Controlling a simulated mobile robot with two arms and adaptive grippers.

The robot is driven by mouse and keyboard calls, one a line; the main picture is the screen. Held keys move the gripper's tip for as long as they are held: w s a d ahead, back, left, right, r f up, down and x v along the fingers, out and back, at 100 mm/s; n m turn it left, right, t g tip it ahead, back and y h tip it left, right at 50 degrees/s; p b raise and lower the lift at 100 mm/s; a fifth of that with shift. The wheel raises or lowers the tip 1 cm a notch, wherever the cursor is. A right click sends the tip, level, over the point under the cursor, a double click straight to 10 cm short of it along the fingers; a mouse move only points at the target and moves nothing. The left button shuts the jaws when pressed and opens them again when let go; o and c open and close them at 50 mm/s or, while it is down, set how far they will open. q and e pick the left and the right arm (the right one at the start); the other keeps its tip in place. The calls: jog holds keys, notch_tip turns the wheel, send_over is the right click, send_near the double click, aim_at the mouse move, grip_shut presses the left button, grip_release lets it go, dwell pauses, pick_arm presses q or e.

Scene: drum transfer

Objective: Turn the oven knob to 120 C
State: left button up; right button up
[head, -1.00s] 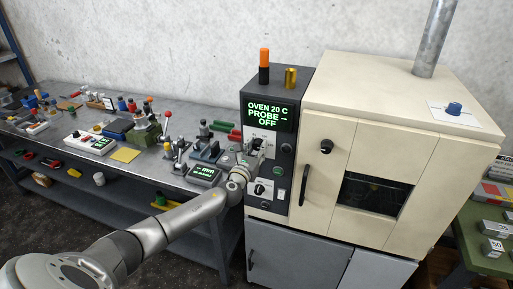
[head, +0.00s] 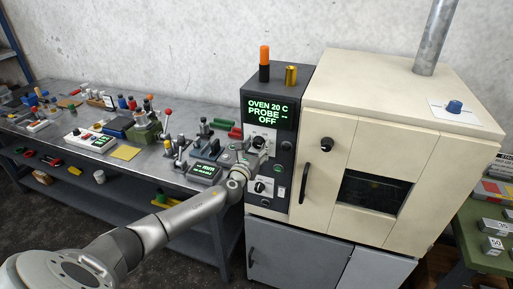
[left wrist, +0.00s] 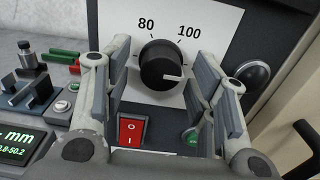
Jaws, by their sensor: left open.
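The oven knob (left wrist: 160,66) is round and black with a white pointer, on a white dial plate (left wrist: 205,22) marked 80 and 100. Its pointer points right and slightly down in the left wrist view, past the 100 mark; any label there is hidden by a finger. The oven display (head: 268,113) reads OVEN 20 C, PROBE --, OFF. My left gripper (head: 257,147) is open in front of the control panel. In the left wrist view its fingers stand either side of the knob with visible gaps. My right gripper is not in view.
A red rocker switch (left wrist: 131,130) and a green button (left wrist: 192,137) sit below the knob. A second black knob (head: 260,187) is lower on the panel. The oven door handle (head: 305,184) is to the right. A crowded workbench (head: 150,172) is on the left.

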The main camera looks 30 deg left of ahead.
pick_arm(q)
jog(key=v, duration=1.2)
dwell(0.5)
